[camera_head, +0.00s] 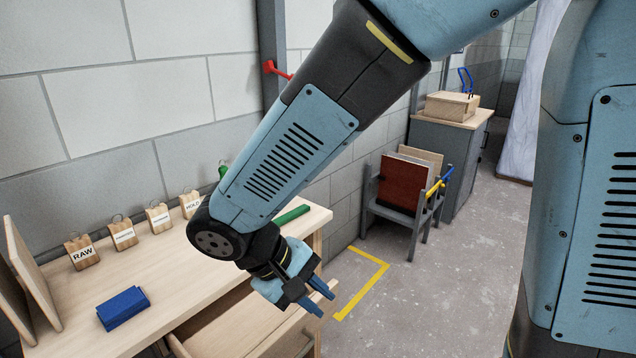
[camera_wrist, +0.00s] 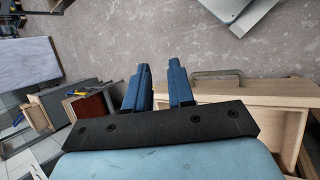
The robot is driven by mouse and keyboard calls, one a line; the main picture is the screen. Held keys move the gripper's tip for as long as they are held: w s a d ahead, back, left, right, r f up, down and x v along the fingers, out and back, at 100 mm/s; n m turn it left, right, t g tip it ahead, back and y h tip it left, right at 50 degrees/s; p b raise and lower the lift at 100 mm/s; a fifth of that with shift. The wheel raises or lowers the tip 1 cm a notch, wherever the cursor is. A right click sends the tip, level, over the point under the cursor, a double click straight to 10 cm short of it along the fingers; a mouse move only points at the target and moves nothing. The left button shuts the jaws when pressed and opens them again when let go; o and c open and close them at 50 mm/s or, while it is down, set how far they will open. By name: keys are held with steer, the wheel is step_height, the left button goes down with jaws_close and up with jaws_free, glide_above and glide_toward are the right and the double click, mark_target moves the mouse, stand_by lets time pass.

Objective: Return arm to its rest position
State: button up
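My gripper (camera_head: 321,299) hangs off the front edge of the wooden bench, beside the open wooden drawer (camera_head: 240,332). Its two blue fingers are apart with nothing between them. In the wrist view my gripper (camera_wrist: 160,66) shows the same gap, with grey floor beyond the fingertips. My arm is stretched out across the head view and hides part of the wall and the bench.
On the bench (camera_head: 95,292) lie a blue block (camera_head: 123,308) and a green batten (camera_head: 292,214). Several wooden tags (camera_head: 83,252) stand along the wall. A grey rack (camera_head: 394,218) with a red board and a grey cabinet (camera_head: 445,165) stand beyond. The floor between is clear.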

steer(key=w+d+r+m+t+y, duration=0.1)
steer(key=d+r+m+t+y, duration=0.1)
steer(key=d+r, duration=0.6)
steer(key=w+d+r+m+t+y, duration=0.1)
steer(key=d+r+m+y, duration=0.3)
steer(key=d, duration=1.2)
step_height(320, 180, up, 4)
steer(key=m+t, duration=0.1)
steer(key=m, duration=0.1)
steer(key=shift+m+y, duration=0.3)
steer(key=shift+y, duration=0.1)
